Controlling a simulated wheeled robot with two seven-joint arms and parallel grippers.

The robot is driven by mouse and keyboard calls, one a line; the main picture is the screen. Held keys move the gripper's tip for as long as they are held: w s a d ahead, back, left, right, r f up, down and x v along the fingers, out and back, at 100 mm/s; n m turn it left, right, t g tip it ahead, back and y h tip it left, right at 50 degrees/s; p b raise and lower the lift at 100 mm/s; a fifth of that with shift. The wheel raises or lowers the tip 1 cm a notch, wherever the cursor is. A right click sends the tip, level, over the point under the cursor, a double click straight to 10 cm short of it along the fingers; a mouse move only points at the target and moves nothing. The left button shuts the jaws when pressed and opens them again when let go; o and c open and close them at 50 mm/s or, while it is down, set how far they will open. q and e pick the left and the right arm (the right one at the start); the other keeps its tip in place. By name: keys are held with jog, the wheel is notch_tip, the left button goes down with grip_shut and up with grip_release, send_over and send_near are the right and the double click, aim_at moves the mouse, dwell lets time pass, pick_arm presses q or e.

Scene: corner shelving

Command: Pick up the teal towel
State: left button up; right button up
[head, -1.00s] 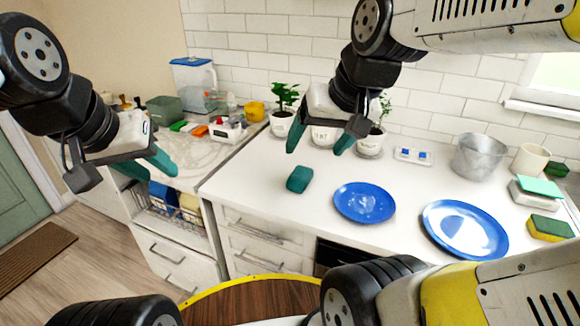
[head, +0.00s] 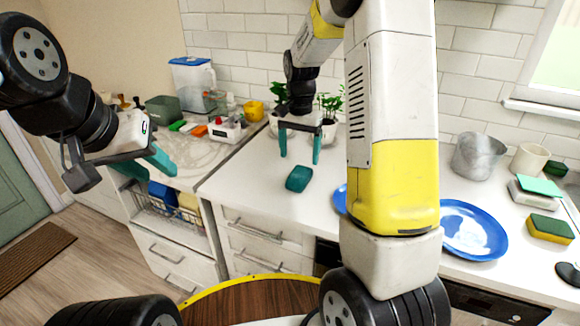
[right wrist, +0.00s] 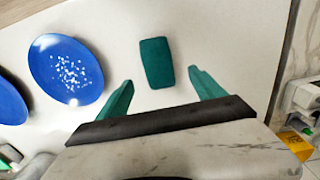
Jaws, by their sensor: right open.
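The teal towel (head: 299,178) is a small folded block lying flat on the white counter; it also shows in the right wrist view (right wrist: 157,62). My right gripper (head: 300,160) is open, pointing down just behind and above the towel. In the right wrist view the towel lies ahead of and between the lines of the two teal fingers (right wrist: 164,92), apart from them. My left gripper (head: 146,172) hangs at the left, in front of the marble counter, with its teal fingers apart and nothing seen between them.
Potted plants (head: 279,122) stand behind my right gripper. A green-yellow sponge (head: 550,229) lies far right. The counter left of the towel is clear.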

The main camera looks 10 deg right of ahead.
aim_at(299, 172)
jog(key=f, duration=0.7)
jog(key=shift+s, duration=0.25)
jog(key=c, duration=1.6)
jog(key=shift+o, duration=0.2)
jog(key=shift+r, duration=0.1)
jog(key=shift+r, duration=0.1)
jog(key=shift+r, duration=0.6)
notch_tip(299, 172, up, 2)
jog(key=shift+r, duration=0.2)
jog(key=s+a, duration=0.2)
jog(key=s, duration=0.5)
jog(key=s+a+r, duration=0.1)
jog(key=s+a, duration=0.1)
jog(key=s, duration=0.6)
jog(key=shift+s+a, duration=0.2)
jog(key=shift+a, duration=0.05)
